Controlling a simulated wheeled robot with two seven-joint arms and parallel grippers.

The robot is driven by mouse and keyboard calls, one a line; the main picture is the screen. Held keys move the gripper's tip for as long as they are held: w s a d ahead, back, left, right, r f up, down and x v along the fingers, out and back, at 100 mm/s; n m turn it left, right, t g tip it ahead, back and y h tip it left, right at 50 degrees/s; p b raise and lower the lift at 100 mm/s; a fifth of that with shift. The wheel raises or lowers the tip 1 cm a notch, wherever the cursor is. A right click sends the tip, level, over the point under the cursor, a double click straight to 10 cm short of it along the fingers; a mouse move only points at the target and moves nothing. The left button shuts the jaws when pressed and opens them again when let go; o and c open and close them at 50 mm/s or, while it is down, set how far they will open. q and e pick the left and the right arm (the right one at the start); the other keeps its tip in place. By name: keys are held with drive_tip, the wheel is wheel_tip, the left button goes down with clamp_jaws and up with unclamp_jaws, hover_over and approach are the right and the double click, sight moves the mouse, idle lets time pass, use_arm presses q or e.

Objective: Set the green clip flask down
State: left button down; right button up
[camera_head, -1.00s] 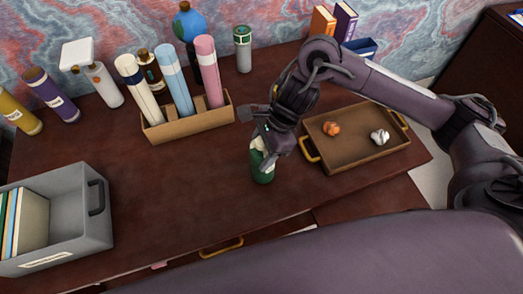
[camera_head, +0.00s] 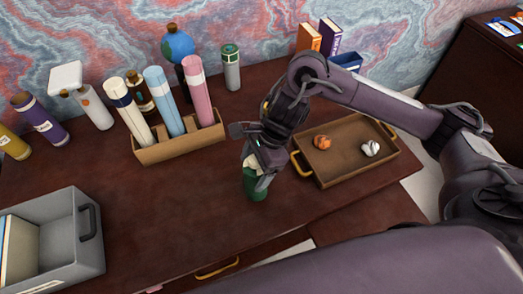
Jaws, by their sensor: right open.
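The green flask (camera_head: 255,188) stands about upright on the brown desk, left of the tray, with its lower part showing. My right gripper (camera_head: 260,163) is open around or just over its top. The jaws hide the flask's upper end, and I cannot tell whether they touch it. My left gripper is not in view.
A brown tray (camera_head: 345,165) with an orange ball and a white ball lies to the right. A cardboard holder (camera_head: 182,147) with several rolled tubes stands behind left. A grey-green flask (camera_head: 231,68) stands at the back. A grey bin (camera_head: 75,255) sits front left. The desk (camera_head: 170,205) between is clear.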

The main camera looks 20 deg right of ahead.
drive_tip(key=p+v, duration=0.1)
drive_tip(key=v, duration=1)
drive_tip(key=shift+s, duration=0.1)
